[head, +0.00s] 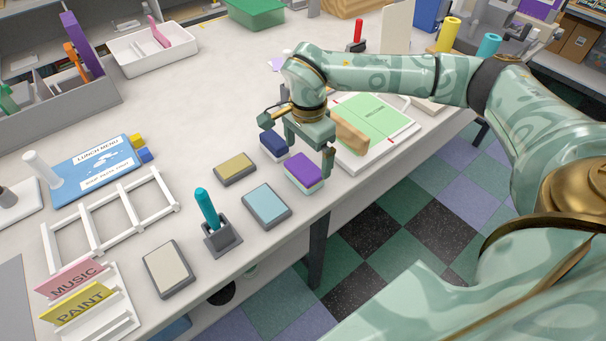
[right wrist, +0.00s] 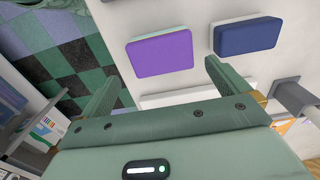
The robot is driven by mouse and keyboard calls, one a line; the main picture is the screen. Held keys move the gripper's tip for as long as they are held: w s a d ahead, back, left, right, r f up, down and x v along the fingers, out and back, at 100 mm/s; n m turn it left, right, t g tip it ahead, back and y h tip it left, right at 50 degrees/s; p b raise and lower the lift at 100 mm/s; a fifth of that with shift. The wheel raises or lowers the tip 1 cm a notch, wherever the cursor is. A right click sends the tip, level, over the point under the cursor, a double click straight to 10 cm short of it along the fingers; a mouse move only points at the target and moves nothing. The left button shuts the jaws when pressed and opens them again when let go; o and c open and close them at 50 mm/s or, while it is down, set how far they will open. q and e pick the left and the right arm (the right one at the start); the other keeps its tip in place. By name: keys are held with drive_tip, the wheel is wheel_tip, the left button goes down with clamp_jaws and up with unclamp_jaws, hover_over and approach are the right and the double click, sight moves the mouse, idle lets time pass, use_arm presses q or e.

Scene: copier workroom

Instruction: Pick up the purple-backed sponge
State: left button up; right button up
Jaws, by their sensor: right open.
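The purple-backed sponge (head: 304,171) lies purple side up near the table's front edge, with a pale layer below. It also shows in the right wrist view (right wrist: 160,53), just beyond the fingertips and between their lines. My right gripper (head: 308,150) is open and empty, just above and behind the sponge in the head view. In the right wrist view its two fingers (right wrist: 158,85) stand wide apart, with nothing between them. A dark blue-backed sponge (head: 273,145) lies close beside the purple one, and in the right wrist view (right wrist: 247,36) it is to the right. My left gripper is not in view.
A yellow-topped pad (head: 235,168), a light blue pad (head: 266,203) and a teal-handled tool in a grey holder (head: 221,235) lie left of the sponges. A wooden block (head: 350,138) and a green sheet (head: 375,120) are to the right. The table's front edge is near.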

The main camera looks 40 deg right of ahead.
sight(308, 164)
drive_tip(key=f+b, duration=0.1)
drive_tip(key=f, duration=0.4)
drive_tip(key=shift+w+d+f+b, duration=0.2)
drive_tip(key=shift+f+b, duration=0.15)
drive_tip(key=shift+b, duration=0.05)
drive_tip(key=shift+r, duration=0.15)
drive_tip(key=c, duration=0.9)
drive_tip(key=shift+r, duration=0.1)
